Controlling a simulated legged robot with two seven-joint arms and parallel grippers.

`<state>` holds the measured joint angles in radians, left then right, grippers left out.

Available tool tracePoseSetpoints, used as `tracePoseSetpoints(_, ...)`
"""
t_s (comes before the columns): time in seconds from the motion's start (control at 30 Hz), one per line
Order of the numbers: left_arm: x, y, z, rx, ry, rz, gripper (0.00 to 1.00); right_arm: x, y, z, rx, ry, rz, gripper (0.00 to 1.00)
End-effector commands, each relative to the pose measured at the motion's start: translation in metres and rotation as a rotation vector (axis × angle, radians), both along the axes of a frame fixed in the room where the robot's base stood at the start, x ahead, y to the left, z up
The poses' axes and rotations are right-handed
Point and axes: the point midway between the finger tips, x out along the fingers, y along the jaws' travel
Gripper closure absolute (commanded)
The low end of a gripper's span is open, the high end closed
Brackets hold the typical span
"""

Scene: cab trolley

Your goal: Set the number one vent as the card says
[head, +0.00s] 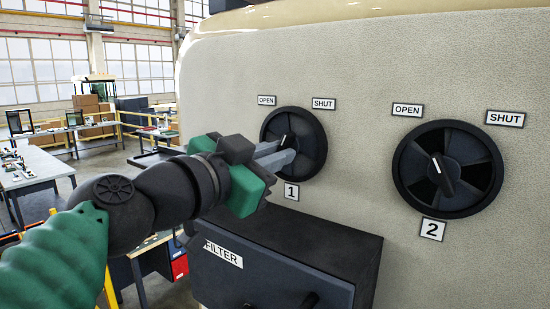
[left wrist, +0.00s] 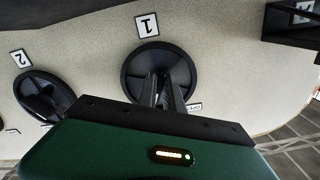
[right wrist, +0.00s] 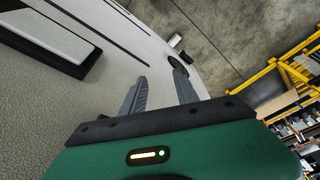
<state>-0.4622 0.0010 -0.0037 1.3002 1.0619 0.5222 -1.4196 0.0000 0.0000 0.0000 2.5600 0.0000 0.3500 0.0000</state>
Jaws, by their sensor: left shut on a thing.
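The number one vent (head: 312,158) is a round black dial on the beige wall, with an OPEN label at its upper left and a SHUT label at its upper right. The left wrist view shows the fingers (left wrist: 163,92) at the dial (left wrist: 135,72). My right gripper (right wrist: 160,90) is out of the head view; its fingers are apart and empty. I cannot make out a card with readable instructions.
The number two vent (head: 477,192) is at the right, its pointer up and left. A dark FILTER box (head: 310,240) juts out below vent one. A dark-framed white panel (right wrist: 45,40) shows in the right wrist view. Tables (head: 32,165) stand far left.

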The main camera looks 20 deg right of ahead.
Motion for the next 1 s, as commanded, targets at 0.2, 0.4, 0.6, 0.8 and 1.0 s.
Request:
tracePoseSetpoints(0.2, -0.002, 0.001, 0.004, -0.109, 0.119, 0.004, 1.0, 0.0, 0.0, -0.012, 0.0, 0.0, 0.0, 0.64)
tracePoseSetpoints(0.4, -0.003, 0.001, 0.005, -0.226, 0.266, 0.003, 1.0, 0.0, 0.0, -0.02, 0.0, 0.0, 0.0, 0.64)
tracePoseSetpoints(0.6, -0.003, 0.001, 0.006, -0.344, 0.414, 0.004, 1.0, 0.0, 0.0, -0.024, 0.0, 0.0, 0.0, 0.64)
tracePoseSetpoints(0.8, -0.003, 0.001, 0.007, -0.449, 0.548, 0.004, 1.0, 0.0, 0.0, -0.026, 0.0, 0.0, 0.0, 0.64)
tracePoseSetpoints(1.0, -0.004, 0.0, 0.008, -0.529, 0.65, 0.004, 1.0, 0.0, 0.0, -0.027, 0.0, 0.0, 0.0, 0.64)
